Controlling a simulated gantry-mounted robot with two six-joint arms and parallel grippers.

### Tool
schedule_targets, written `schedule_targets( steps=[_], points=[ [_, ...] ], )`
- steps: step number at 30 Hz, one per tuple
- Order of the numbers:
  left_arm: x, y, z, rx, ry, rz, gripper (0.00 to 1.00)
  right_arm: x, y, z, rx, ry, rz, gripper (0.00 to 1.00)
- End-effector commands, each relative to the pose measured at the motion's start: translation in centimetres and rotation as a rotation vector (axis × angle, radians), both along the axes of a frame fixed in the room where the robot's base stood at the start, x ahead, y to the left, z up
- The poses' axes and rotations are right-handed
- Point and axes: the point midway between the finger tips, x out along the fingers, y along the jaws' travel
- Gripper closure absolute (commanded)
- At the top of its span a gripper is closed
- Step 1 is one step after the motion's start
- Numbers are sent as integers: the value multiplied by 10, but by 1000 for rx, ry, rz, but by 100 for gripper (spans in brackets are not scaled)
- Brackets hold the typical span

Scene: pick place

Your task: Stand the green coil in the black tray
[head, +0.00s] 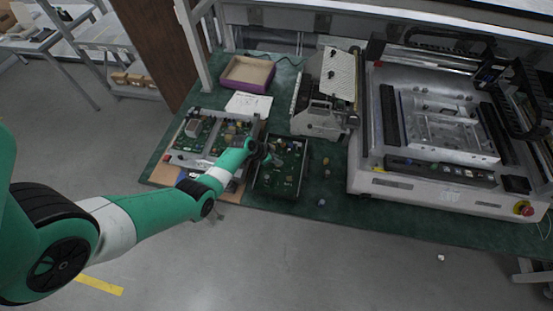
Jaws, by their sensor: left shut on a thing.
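The black tray (303,168) lies on the green bench mat, with a green circuit board and small parts inside it. My left gripper (271,159) reaches in from the left and is over the tray's back left part. It is shut on the green coil, which is very small here and mostly hidden by the jaws. I cannot tell whether the coil touches the board or is upright. My right gripper is not in view.
Small loose parts lie right of the tray, one bluish (321,202) near the bench edge. A board fixture (184,146) stands left of the tray. A purple box (247,73), a white feeder machine (319,115) and a large machine (430,195) stand behind and right.

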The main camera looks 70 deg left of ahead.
Motion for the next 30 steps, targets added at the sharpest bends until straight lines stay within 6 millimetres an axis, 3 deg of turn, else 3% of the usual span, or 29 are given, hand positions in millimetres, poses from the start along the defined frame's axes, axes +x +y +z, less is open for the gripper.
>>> schedule_targets(
  steps=[30],
  points=[
    [0, 0, -6, 0, 0, 0, 100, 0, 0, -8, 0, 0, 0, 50]
  ],
)
